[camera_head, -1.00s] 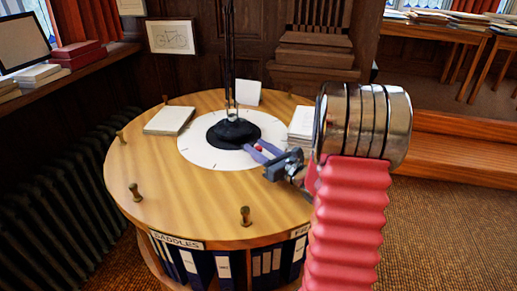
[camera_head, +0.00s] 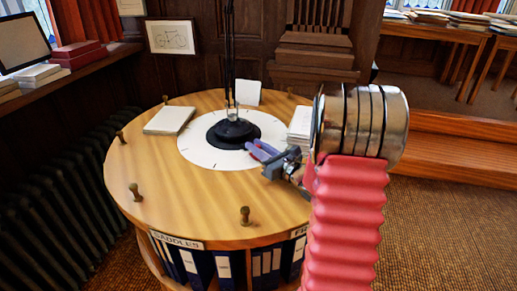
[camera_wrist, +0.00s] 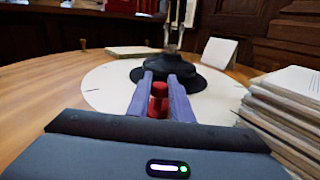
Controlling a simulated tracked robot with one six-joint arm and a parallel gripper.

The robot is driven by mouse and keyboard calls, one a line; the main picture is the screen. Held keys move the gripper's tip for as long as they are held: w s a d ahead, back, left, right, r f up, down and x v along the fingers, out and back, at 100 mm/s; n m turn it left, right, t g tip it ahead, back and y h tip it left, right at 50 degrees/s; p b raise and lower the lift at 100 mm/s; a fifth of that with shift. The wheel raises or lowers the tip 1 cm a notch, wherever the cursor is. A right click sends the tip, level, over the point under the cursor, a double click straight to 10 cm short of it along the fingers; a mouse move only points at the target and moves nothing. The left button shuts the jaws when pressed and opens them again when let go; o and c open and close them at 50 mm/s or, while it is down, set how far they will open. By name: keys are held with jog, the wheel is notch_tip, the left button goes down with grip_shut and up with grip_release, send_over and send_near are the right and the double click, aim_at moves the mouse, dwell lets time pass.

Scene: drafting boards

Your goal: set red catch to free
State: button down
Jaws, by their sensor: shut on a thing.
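The red catch (camera_wrist: 158,98) is a small red knob. In the wrist view it sits between the two bluish fingers of my gripper (camera_wrist: 168,72), which are shut on it. In the head view my gripper (camera_head: 258,149) is over the right side of the white dial disc (camera_head: 200,152), and its fingers largely hide the catch. The disc has small dark marks near its edge. A round black base (camera_head: 233,131) with a thin upright stand is in its middle. The catch's lower part and any label by it cannot be made out.
The round wooden table (camera_head: 165,200) carries several brass pegs (camera_head: 245,214) around its rim. A white pad (camera_head: 169,119) lies at the left of the disc, and a paper stack (camera_head: 301,124) stands close beyond my gripper.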

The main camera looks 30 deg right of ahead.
jog(key=shift+w+d, duration=0.1)
jog(key=shift+w, duration=1.15)
jog(key=c, duration=1.6)
grip_release()
jog(key=shift+o, duration=0.2)
jog(key=s, duration=0.4)
jog(key=s+d, duration=0.1)
jog(key=s, duration=0.8)
jog(key=shift+s+d, duration=0.15)
jog(key=shift+s, duration=0.2)
jog(key=shift+s, duration=0.1)
